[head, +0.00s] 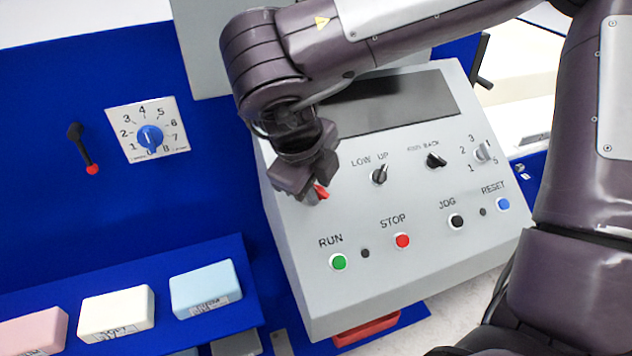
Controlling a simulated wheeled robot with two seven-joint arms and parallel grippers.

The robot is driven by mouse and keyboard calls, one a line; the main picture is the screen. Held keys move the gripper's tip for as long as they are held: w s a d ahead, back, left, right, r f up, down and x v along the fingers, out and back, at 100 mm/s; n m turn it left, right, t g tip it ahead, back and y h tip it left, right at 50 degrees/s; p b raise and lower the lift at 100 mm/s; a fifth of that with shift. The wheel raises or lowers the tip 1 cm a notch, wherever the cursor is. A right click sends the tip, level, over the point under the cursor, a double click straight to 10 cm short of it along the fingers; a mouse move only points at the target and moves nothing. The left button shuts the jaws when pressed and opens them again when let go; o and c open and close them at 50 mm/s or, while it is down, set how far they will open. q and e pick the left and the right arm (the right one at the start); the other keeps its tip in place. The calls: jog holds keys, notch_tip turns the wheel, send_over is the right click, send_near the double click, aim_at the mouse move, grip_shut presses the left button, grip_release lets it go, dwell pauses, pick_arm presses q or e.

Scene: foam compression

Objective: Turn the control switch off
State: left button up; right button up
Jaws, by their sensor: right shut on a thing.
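The grey sloped control panel (340,225) stands in the middle of the head view. My right gripper (305,192) reaches down over its left side. It is shut on a red switch knob (321,192), left of the LOW/UP knob (379,175). Only a small red part of this knob shows; the fingers hide the rest, its label and the direction it points. My left gripper is not in view.
The panel also has a green RUN button (339,262), a red STOP button (402,240), a black JOG button (456,221) and a blue RESET button (503,204). A numbered blue dial (150,138) and a red-tipped lever (82,150) are at left. Foam blocks (117,313) lie on a blue shelf.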

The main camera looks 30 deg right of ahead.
aim_at(317, 188)
jog(key=o, duration=0.7)
jog(key=shift+c, duration=0.2)
jog(key=shift+a+r, duration=0.1)
jog(key=shift+r, duration=0.15)
jog(key=v, duration=0.3)
jog(key=shift+r, duration=0.1)
jog(key=p+v, duration=0.4)
jog(key=p, duration=0.1)
jog(key=shift+s+p, duration=0.1)
jog(key=shift+p, duration=0.25)
